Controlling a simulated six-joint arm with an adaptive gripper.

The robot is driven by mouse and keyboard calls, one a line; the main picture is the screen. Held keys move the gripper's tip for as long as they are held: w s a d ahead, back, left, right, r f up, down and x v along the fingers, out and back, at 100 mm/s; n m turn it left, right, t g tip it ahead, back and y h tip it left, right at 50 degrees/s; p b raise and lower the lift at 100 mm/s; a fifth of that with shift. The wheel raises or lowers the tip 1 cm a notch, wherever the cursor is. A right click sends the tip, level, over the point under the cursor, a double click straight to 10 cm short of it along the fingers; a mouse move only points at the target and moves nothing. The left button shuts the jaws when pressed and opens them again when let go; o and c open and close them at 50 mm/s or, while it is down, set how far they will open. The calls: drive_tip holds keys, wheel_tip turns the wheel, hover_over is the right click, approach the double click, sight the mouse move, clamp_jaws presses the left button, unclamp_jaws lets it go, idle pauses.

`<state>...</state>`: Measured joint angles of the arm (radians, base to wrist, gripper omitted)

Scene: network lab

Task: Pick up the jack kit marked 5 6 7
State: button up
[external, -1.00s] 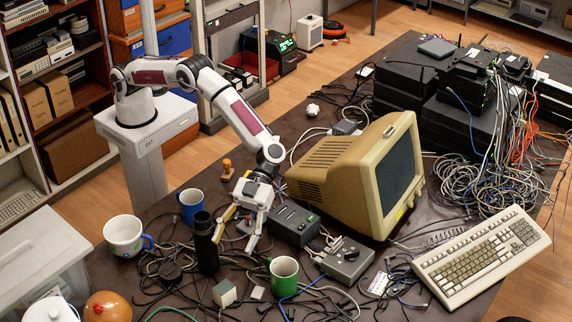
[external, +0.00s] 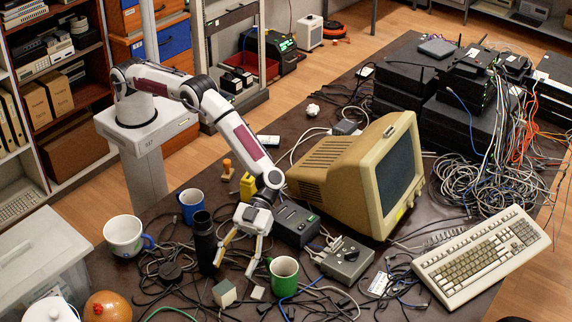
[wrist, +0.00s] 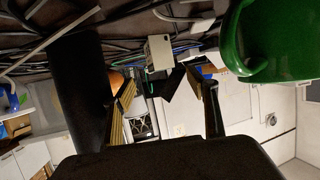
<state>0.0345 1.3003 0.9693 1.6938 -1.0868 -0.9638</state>
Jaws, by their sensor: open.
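I cannot read the marking 5 6 7 on anything. A small cream and green block (external: 224,293), which may be the jack kit, sits among cables at the table's front. My gripper (external: 234,268) is open, pointing down just behind and above this block, with nothing between its fingers. In the wrist view a small pale block (wrist: 160,52), probably the same one, shows beyond and between the two fingertips (wrist: 165,90). A smaller pale piece (external: 258,293) lies right of the block in the external view.
A black bottle (external: 204,243) stands close at the left finger. A green mug (external: 284,278) stands to the right. A grey switch box (external: 347,259), a dark box (external: 297,224) and a beige monitor (external: 325,165) are beyond. Loose cables cover the table.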

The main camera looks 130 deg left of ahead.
sight(226, 283)
drive_tip(key=shift+d+f, duration=0.1)
idle(0.3)
drive_tip(key=shift+x, duration=3.1)
drive_tip(key=c, duration=1.6)
